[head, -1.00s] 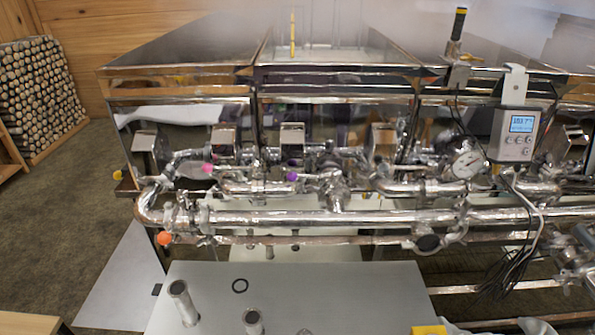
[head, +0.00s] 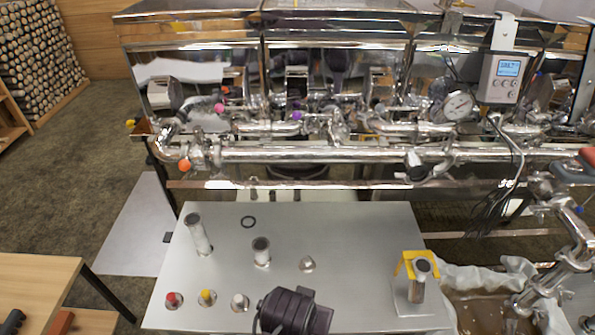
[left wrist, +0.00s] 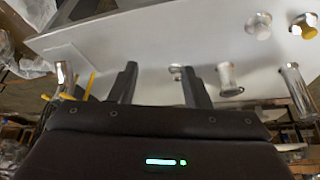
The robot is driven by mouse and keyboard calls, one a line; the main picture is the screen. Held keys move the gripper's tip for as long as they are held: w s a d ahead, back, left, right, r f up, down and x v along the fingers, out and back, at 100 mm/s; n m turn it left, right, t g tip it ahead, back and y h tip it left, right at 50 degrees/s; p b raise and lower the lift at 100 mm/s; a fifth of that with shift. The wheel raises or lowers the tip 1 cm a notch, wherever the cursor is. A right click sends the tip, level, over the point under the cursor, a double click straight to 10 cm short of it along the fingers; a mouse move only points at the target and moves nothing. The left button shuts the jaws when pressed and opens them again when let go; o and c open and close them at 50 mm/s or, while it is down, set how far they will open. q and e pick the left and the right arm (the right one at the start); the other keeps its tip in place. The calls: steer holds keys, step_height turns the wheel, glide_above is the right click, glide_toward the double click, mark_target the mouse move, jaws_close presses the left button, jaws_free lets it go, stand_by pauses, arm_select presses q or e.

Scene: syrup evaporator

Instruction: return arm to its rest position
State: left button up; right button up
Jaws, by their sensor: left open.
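My left gripper (left wrist: 159,68) shows in the left wrist view with its two dark fingers apart and nothing between them. A dark part of my own arm (head: 290,312) shows at the bottom edge of the head view, over the front of the grey table (head: 330,235); its fingers cannot be made out there. The wrist view shows the table tilted, with metal cylinders to the right of the fingers and a yellow clamp to the left. My right gripper is not in view.
Metal cylinders (head: 198,235) and (head: 262,252), a small nut (head: 307,264), a black ring (head: 248,223) and red, yellow and white-topped caps sit on the table. Steel evaporator pipes (head: 330,154) run behind. A wooden table (head: 40,275) is at left.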

arm_select(q)
steer(key=s+a+n+g+y, duration=0.1)
steer(key=s+a, duration=0.2)
steer(key=a, duration=0.8)
steer(key=s+a+n+y, duration=0.1)
steer(key=s+a, duration=0.1)
steer(key=a, duration=0.8)
steer(key=s+f+g+b, duration=0.1)
steer(key=s+f+b, duration=0.15)
steer(key=f, duration=1.55)
steer(key=s+f+b, duration=0.1)
steer(key=f+b, duration=0.3)
steer(key=f, duration=1.4)
steer(key=s+a+f+b, duration=0.1)
steer(key=s+f+b, duration=0.1)
steer(key=s+f, duration=0.7)
steer(key=s+a+f+g+b, duration=0.1)
steer(key=s+a+f+b, duration=0.1)
steer(key=s+f, duration=0.7)
step_height(320, 180, down, 3)
steer(key=shift+s+a+f+m, duration=0.1)
steer(key=shift+s+a+m, duration=0.05)
steer(key=shift+a+m, duration=0.15)
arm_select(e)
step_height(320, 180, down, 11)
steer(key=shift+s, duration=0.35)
